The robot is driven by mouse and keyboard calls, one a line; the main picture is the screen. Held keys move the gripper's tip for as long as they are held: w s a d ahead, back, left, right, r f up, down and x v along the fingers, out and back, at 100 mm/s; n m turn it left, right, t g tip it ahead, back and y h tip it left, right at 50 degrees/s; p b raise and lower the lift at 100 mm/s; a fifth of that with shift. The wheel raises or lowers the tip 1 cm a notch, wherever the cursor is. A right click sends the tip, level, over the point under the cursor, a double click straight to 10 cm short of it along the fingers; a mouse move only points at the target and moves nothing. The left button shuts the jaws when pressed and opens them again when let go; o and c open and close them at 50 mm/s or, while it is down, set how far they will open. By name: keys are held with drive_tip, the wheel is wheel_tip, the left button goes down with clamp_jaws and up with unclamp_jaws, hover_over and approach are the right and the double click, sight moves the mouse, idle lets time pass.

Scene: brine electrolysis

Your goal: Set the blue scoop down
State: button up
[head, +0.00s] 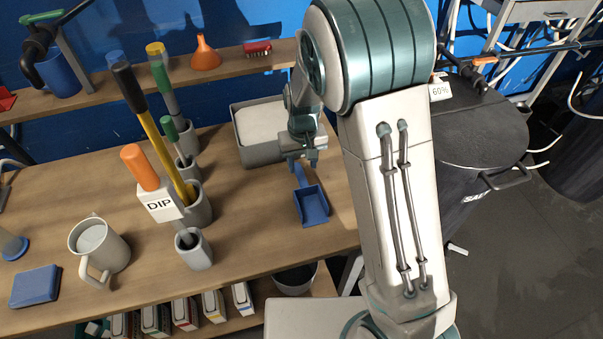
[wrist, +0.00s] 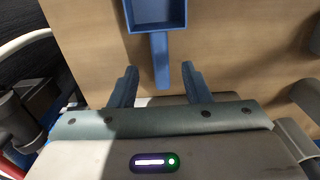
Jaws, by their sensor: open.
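The blue scoop (head: 311,205) lies on the wooden bench top near its right end, with its handle pointing back toward my gripper (head: 301,161). In the wrist view the scoop's square pan (wrist: 157,12) is at the top edge, partly cut off. Its handle (wrist: 160,60) reaches down between the two fingers. My gripper (wrist: 160,85) is open, with a clear gap on each side of the handle. The fingers do not touch the scoop.
A grey bin of white material (head: 250,153) stands just left of my gripper. Grey holders with tools, one marked DIP (head: 160,204), and a jug (head: 98,248) stand further left. A black-lidded drum (head: 470,135) is beyond the bench's right end. Bare wood surrounds the scoop's front.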

sight(303, 179)
drive_tip(key=s+d+r+m+t, duration=0.1)
drive_tip(key=s+d+r, duration=0.3)
drive_tip(key=r, duration=0.3)
drive_tip(key=s+d+r+m, duration=0.1)
drive_tip(key=s+d+r, duration=0.4)
drive_tip(key=r, duration=0.2)
drive_tip(key=s+d+r+t, duration=0.1)
drive_tip(key=s+d, duration=0.1)
drive_tip(key=s, duration=0.3)
drive_tip(key=s+d+r+m, duration=0.1)
drive_tip(key=s+d, duration=0.2)
drive_tip(key=s, duration=0.3)
drive_tip(key=shift+s+r+t, duration=0.2)
drive_tip(key=shift+r+t, duration=0.05)
drive_tip(key=shift+t, duration=0.15)
